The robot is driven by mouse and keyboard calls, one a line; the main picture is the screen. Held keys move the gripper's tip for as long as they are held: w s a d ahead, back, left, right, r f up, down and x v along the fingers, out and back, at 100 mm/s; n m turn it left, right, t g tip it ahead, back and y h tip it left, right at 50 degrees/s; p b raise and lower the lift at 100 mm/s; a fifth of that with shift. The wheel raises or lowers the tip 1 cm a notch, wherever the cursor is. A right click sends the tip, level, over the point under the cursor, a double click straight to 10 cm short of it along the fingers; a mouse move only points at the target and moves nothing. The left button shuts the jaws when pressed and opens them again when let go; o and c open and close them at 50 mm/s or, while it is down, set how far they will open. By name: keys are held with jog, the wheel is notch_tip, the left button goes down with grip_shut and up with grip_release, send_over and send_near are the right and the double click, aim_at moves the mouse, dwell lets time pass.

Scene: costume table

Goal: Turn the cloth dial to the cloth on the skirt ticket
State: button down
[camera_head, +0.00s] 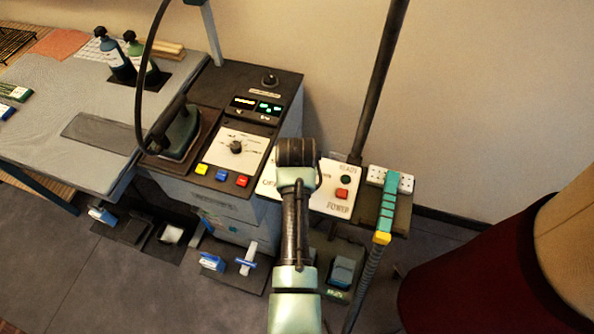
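The dial (236,147) is a dark knob on a white panel (222,160) on top of the grey machine. The marks around it are too small to read, so I cannot tell where it points. My arm reaches up from the bottom centre and ends in a dark round joint beside the machine, right of the dial and apart from it in the picture. My gripper's fingers do not show; the arm hides them. I cannot make out which item is the skirt ticket. A dark red skirt-like form (480,270) stands at the lower right.
Yellow, blue and red buttons (242,181) line the panel's front. An iron (180,135) rests left of the dial, under a curved hose. A white power panel (338,188), partly behind my arm, has green and red buttons. A dark pole (380,80) stands behind it.

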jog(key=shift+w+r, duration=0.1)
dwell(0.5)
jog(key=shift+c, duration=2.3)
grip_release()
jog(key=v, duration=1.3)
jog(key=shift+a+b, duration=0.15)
jog(key=shift+b, duration=0.3)
